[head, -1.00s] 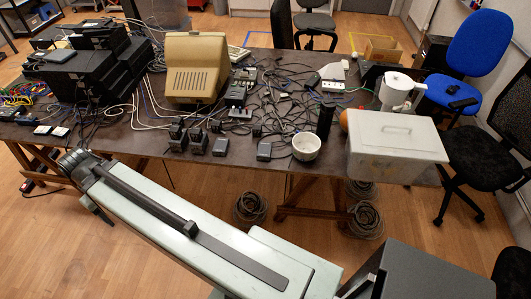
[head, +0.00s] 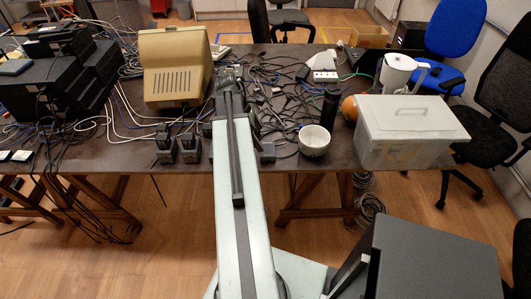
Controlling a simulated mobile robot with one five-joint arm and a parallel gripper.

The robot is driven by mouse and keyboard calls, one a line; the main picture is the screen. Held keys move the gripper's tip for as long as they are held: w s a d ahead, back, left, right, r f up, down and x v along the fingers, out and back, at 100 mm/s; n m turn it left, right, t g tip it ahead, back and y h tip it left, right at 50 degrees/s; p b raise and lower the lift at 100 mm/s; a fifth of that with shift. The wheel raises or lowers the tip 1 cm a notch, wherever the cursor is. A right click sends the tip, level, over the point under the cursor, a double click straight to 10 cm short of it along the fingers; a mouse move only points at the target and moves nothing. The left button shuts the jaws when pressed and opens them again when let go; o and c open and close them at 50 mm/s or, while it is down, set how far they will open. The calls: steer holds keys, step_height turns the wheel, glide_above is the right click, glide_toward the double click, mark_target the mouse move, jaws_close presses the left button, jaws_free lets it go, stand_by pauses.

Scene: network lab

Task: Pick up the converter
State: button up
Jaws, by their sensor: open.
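I cannot tell for certain which thing is the converter. Several small dark boxes stand along the near edge of the table in the head view. Two upright black boxes (head: 178,149) are left of my arm. A flat dark grey box (head: 266,151) lies just right of the arm, near the white bowl. My arm reaches forward over the table's near edge, and its far end is among the boxes and cables. My gripper cannot be made out; it is hidden beyond the arm. The arm also covers part of the row of boxes.
A beige monitor (head: 177,72) stands behind the boxes, and stacked black equipment (head: 62,85) is at left. A white bowl (head: 313,141), a black cylinder (head: 330,105), an orange ball (head: 349,108) and a lidded plastic bin (head: 408,133) are at right. Cables (head: 285,95) cover the middle.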

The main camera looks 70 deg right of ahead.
mark_target(267, 148)
steer(key=b+x, duration=0.7)
steer(key=x, duration=0.1)
steer(key=shift+r, duration=0.15)
steer(key=c, duration=1.6)
